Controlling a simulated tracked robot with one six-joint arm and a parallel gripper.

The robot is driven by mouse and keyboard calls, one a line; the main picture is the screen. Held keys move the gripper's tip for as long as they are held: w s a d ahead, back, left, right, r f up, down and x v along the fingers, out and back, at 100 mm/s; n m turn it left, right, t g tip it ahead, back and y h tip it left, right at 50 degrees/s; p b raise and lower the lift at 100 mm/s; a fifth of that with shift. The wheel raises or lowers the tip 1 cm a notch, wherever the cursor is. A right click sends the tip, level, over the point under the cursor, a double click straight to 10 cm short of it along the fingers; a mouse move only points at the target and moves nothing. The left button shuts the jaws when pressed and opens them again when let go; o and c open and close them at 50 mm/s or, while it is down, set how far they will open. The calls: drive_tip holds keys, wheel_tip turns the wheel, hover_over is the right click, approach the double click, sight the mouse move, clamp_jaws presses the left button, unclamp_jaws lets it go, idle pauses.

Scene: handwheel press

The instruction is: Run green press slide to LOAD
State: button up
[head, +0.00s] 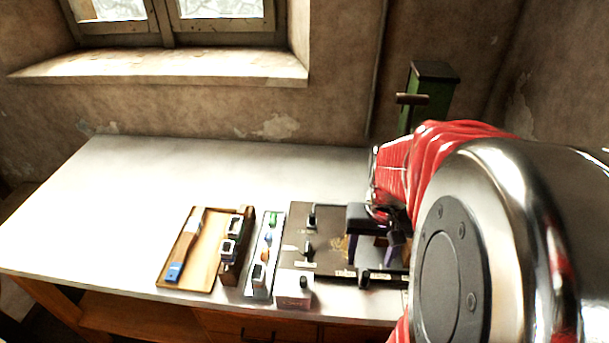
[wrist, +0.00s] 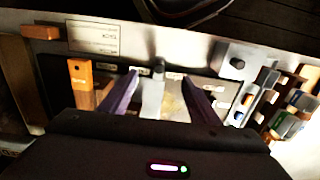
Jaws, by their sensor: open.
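A green upright body (head: 430,95) with a dark top and a brown handle stands at the back right; it may be the green press. Its slide and any LOAD mark cannot be made out, and my arm hides much of that side. My gripper (head: 372,240) is over the right part of a dark labelled panel (head: 325,240). In the wrist view my gripper (wrist: 157,98) has its two purple fingers apart. A grey upright knob or lever (wrist: 154,75) shows between them; whether they touch it cannot be told.
Left of the panel are a white box with a dark knob (head: 293,288), a narrow tray of coloured pieces (head: 249,285) and a wooden tray (head: 203,250) with a brush. An orange block (wrist: 80,80) lies beside the fingers. The table's back left (head: 150,180) is clear.

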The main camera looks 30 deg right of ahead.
sight(365, 273)
wheel_tip(365, 273, down, 9)
drive_tip(key=shift+r, duration=0.1)
idle(0.3)
drive_tip(key=shift+c, duration=0.4)
drive_tip(key=c, duration=1.2)
drive_tip(key=shift+a, duration=0.1)
drive_tip(key=shift+c, duration=0.2)
